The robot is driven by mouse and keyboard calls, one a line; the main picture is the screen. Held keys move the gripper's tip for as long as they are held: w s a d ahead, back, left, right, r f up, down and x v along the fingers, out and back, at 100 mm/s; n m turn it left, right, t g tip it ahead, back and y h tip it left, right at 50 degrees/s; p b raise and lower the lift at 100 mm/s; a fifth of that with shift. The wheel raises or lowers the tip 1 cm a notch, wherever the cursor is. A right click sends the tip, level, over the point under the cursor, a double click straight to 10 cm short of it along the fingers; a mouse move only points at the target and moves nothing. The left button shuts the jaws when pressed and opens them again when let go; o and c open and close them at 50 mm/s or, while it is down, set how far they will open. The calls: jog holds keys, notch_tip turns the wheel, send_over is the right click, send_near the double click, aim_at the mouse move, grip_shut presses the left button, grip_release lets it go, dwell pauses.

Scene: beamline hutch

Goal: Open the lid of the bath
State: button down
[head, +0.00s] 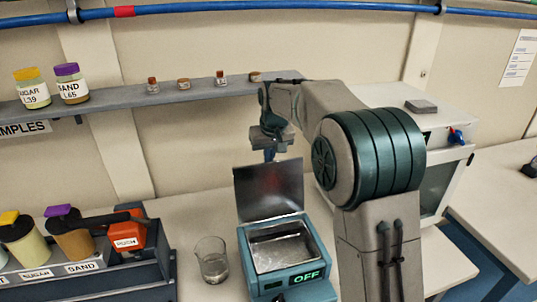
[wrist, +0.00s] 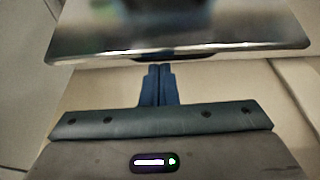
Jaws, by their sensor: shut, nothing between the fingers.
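The bath (head: 300,270) is a teal box with a metal basin and a lit panel reading OFF. Its lid (head: 268,190) is a grey metal plate that stands raised at the back edge, leaving the basin uncovered. My gripper (head: 270,155) is above and behind the lid's top edge in the head view, pointing down, shut and empty. In the wrist view the gripper's blue fingers (wrist: 157,85) are together, and the shiny lid (wrist: 180,30) lies just beyond them. Whether fingers and lid touch cannot be told.
A glass beaker (head: 211,260) stands on the bench left of the bath. A shelf (head: 130,97) with small jars runs along the wall behind. A white cabinet (head: 440,130) stands at right.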

jog(key=s+b, duration=0.1)
jog(key=b, duration=0.2)
jog(key=shift+d+t, duration=0.15)
jog(key=shift+t, duration=0.25)
jog(key=shift+s+d+r+b, duration=0.1)
jog(key=shift+s+r+b, duration=0.05)
jog(key=shift+s+b, duration=0.3)
jog(key=shift+s+d+r, duration=0.2)
jog(key=shift+s+r, duration=0.35)
jog(key=shift+s, duration=0.15)
